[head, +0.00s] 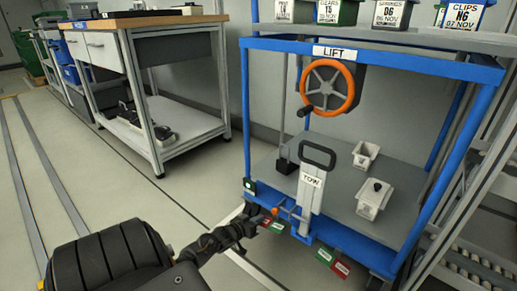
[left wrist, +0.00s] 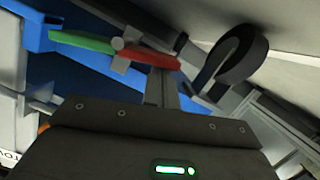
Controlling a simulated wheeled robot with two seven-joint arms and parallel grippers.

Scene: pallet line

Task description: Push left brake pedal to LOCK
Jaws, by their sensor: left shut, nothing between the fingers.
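The left brake pedal (head: 277,227) is a small red and green plate low at the left front corner of the blue cart (head: 352,247). In the left wrist view the pedal (left wrist: 88,42) shows as a bar with a green half on the left and a red half on the right. My left gripper (head: 254,222) is shut and empty, its tip close beside the red end; I cannot tell whether it touches. The right brake pedal (head: 332,262), also green and red, is at the cart's front right. My right gripper is not in view.
The cart carries an orange LIFT handwheel (head: 331,88), an upright TOW handle (head: 311,191) and two pale parts on its deck. A dark caster (left wrist: 233,55) shows beside the pedal in the wrist view. A workbench (head: 150,95) stands at the back left; the floor between is clear.

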